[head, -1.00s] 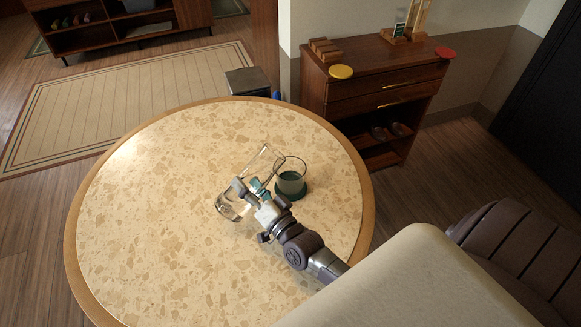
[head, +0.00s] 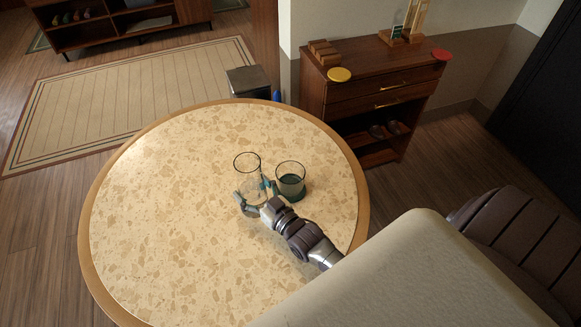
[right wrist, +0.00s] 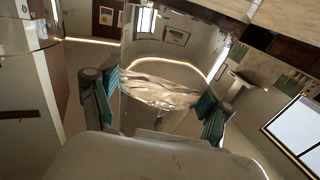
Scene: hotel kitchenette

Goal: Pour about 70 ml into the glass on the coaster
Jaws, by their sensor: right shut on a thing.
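A clear glass vessel (head: 247,172) stands nearly upright over the round table, left of the drinking glass. My right gripper (head: 256,194) is shut around its lower part. In the right wrist view, the teal finger pads of the right gripper (right wrist: 158,108) flank the clear vessel (right wrist: 165,60), which holds some clear liquid. The drinking glass (head: 291,172) stands upright on a dark green coaster (head: 294,199), with liquid in its lower part. The vessel and the glass are apart. I cannot tell whether the vessel's base touches the table. My left gripper is not in view.
The round speckled table (head: 170,230) is otherwise bare, with free room left and in front. A wooden cabinet (head: 375,90) with a yellow disc (head: 339,74) and a red disc (head: 441,54) stands behind right. A dark chair (head: 510,235) is at the right.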

